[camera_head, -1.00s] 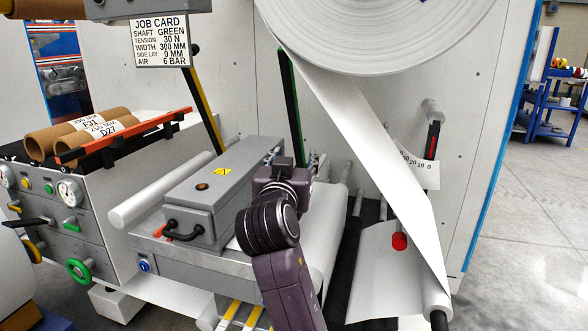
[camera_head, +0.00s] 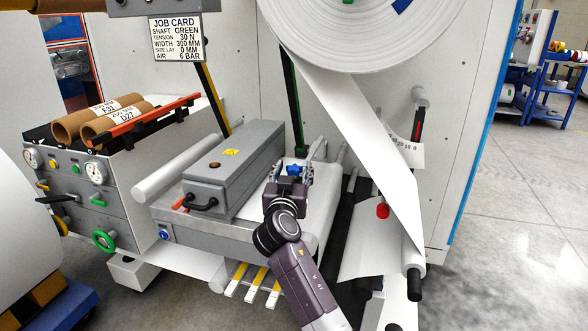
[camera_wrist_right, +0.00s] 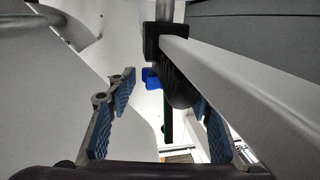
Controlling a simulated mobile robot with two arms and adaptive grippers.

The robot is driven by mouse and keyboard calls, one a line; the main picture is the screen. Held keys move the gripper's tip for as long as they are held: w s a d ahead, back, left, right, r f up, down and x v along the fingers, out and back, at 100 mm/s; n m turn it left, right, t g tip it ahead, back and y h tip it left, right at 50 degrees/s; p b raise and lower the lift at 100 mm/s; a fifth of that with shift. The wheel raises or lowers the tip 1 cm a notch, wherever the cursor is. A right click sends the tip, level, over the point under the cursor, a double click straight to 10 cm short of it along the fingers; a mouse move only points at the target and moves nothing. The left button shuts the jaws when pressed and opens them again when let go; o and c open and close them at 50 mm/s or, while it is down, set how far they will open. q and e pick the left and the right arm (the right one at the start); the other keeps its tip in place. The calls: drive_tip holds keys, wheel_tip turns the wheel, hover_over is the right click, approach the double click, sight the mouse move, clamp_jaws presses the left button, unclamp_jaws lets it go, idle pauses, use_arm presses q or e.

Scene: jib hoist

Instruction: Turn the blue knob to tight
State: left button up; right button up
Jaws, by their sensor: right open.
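The blue knob (camera_head: 293,169) shows as a small bright blue piece just beyond and between the fingers of my right gripper (camera_head: 289,174) in the head view. In the right wrist view the blue knob (camera_wrist_right: 150,78) lies ahead between the fingers, beside a dark rounded part that hides some of it. My right gripper (camera_wrist_right: 165,92) is open, with blue ribbed pads. A grey bar crosses in front of its right finger and partly hides it. I see no contact with the knob. My left gripper is not in view.
A grey box with a black handle (camera_head: 233,165) stands left of my right gripper. A white web (camera_head: 365,130) runs down from the big roll (camera_head: 375,30) on the right. A job card (camera_head: 176,40) hangs at upper left. Open floor lies at far right.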

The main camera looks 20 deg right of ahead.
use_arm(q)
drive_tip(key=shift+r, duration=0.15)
use_arm(e)
drive_tip(key=shift+w+d, duration=0.2)
drive_tip(key=shift+w, duration=0.25)
drive_tip(key=shift+c, duration=0.2)
drive_tip(key=c, duration=1.1)
drive_tip(key=shift+f, duration=0.1)
drive_tip(key=shift+c, duration=0.2)
drive_tip(key=shift+f+b, duration=0.1)
drive_tip(key=shift+b, duration=0.35)
drive_tip(key=m+g+h+b, duration=0.1)
drive_tip(key=b, duration=0.2)
drive_tip(key=shift+h, duration=0.4)
drive_tip(key=shift+r+m+b, duration=0.25)
drive_tip(key=shift+m+b, duration=0.05)
drive_tip(key=shift+b, duration=0.05)
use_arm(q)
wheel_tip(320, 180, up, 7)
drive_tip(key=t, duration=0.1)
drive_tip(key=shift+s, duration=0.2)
